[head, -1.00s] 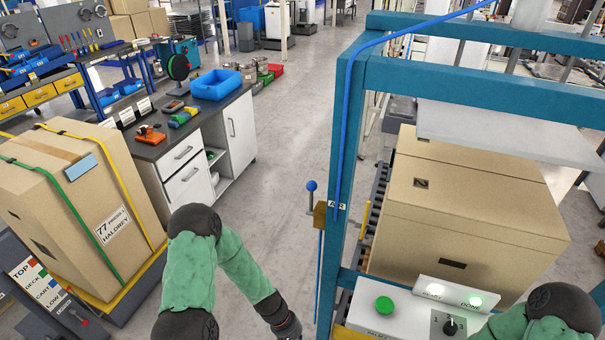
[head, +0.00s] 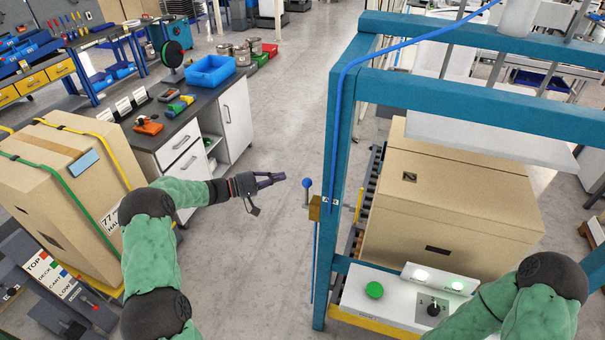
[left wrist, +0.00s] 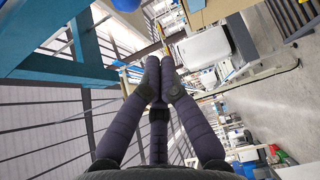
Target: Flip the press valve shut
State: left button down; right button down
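The press valve (head: 315,208) is a small brass block on the left post of the blue press frame, beside an AIR label. Its lever points up and ends in a blue ball knob (head: 307,183). My left gripper (head: 270,194) is just left of the knob, pointing right toward it, with a visible gap between. In the left wrist view the fingers (left wrist: 159,75) reach forward, and a blue round part, probably the knob (left wrist: 126,4), is cut by the top edge. My right gripper is out of view.
The blue frame post (head: 342,130) stands right of the valve, with a blue hose along it. A large carton (head: 450,215) sits inside the press. A control box (head: 390,300) has a green button and two lit lamps. Open floor lies left of the post.

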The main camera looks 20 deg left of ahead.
aim_at(307, 194)
pick_arm(q)
jog(key=shift+a+r, duration=0.1)
jog(key=shift+r, duration=0.15)
jog(key=p+x, duration=0.2)
jog(key=x, duration=0.8)
jog(key=s, duration=0.4)
